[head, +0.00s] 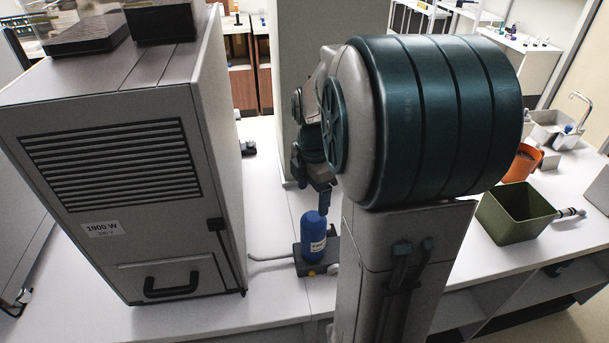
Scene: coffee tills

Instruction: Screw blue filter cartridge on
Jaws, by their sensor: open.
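A large grey machine (215,140) with a vent and handle stands close on the left. A pale pipe (270,256) runs between it and the block. A green bin (515,213), an orange container (522,163) and a sink tap (580,108) are on the right.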

